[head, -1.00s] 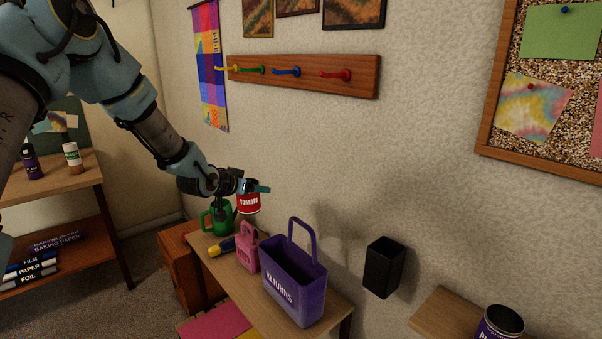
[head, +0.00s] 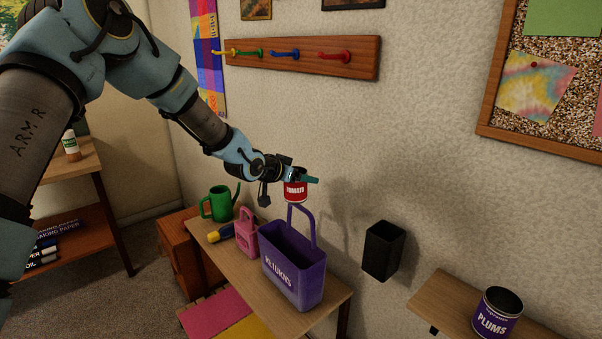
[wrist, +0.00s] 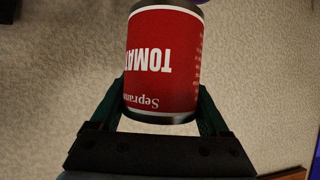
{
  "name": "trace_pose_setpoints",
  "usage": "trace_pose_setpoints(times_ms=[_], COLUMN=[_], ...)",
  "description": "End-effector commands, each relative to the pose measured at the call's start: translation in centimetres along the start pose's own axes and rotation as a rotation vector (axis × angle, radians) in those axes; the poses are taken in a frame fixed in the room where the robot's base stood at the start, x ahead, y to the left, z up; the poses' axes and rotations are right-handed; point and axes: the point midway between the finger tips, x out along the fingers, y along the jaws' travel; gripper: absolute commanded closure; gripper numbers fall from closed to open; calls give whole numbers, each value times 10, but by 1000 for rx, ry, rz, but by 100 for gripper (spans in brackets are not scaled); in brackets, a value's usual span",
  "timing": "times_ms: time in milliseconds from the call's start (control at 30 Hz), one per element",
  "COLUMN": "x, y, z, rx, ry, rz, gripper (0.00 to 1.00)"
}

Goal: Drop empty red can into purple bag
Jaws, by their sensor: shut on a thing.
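The red can (head: 295,190) has a "TOMATO" label. My gripper (head: 300,176) is shut on it and holds it in the air near the top of the purple bag's handle. In the wrist view the red can (wrist: 163,62) sits between the two fingers, its label upside down in the picture. The purple bag (head: 293,275) is marked "RETURNS" and stands upright on a narrow wooden table, with its open top facing up and its handle raised. The can appears above the bag in the head view; its exact depth over the opening I cannot tell.
A pink bag (head: 244,234), a yellow-and-blue flashlight (head: 220,233) and a green watering can (head: 220,204) are left of the purple bag. A black wall bin (head: 383,251) is to its right. A purple "PLUMS" can (head: 497,314) stands on a shelf. Hooks are on the wall above.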

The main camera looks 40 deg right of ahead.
Motion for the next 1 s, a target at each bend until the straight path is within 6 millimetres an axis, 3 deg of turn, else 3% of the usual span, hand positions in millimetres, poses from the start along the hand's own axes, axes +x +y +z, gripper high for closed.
trace_pose_setpoints(times_ms=[133, 433, 467, 500, 633, 1000], x=[6, 7, 7, 7, 7, -3], y=[0, -1, -1, -1, -1, -2], z=[12, 12, 12, 12, 12, 14], rx=[0, 0, 0, 0, 0, -1], ry=[1, 1, 1, 1, 1, 1], rz=[-1, -1, -1, -1, -1, -2], gripper=[75, 75, 17, 13, 0, 0])
